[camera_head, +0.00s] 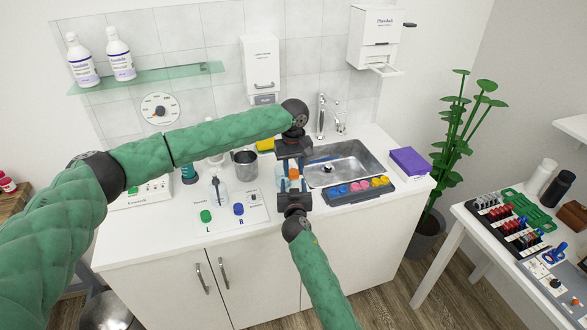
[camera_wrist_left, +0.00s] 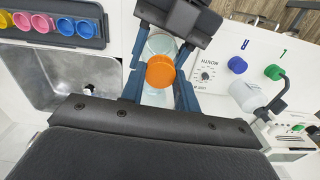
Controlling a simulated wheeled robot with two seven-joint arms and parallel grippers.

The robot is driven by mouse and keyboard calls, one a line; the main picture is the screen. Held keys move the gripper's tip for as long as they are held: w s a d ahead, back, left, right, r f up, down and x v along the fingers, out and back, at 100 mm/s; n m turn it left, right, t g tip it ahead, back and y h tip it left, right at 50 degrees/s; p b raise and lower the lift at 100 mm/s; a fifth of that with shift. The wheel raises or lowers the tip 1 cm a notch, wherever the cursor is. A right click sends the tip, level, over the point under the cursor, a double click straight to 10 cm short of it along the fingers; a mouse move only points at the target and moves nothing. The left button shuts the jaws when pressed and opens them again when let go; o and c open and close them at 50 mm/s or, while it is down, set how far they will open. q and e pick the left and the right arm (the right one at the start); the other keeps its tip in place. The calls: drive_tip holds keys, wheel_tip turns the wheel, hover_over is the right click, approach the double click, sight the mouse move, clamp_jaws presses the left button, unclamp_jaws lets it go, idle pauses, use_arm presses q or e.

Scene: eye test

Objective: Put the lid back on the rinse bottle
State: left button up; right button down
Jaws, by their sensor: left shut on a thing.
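In the head view the lid (camera_head: 293,174) is a small orange patch between the two grippers. My right gripper (camera_head: 293,191) faces it from the front, with its fingers around the pale, clear rinse bottle (camera_wrist_left: 161,43). The grippers hide much of the bottle. The lid is right beside the bottle in the left wrist view; I cannot tell whether they touch.
A sink (camera_head: 345,166) lies right of the grippers, with a dark tray of coloured cups (camera_head: 358,188) before it.

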use_arm(q)
drive_tip(key=m, duration=0.6)
drive_tip(key=shift+m, duration=0.3)
drive_tip(key=m, duration=1)
drive_tip(key=shift+m, duration=0.4)
drive_tip(key=m, duration=0.6)
drive_tip(key=shift+a, duration=0.1)
drive_tip(key=o, duration=1.1)
drive_tip(key=shift+r, duration=2.2)
drive_tip(key=shift+c, duration=0.4)
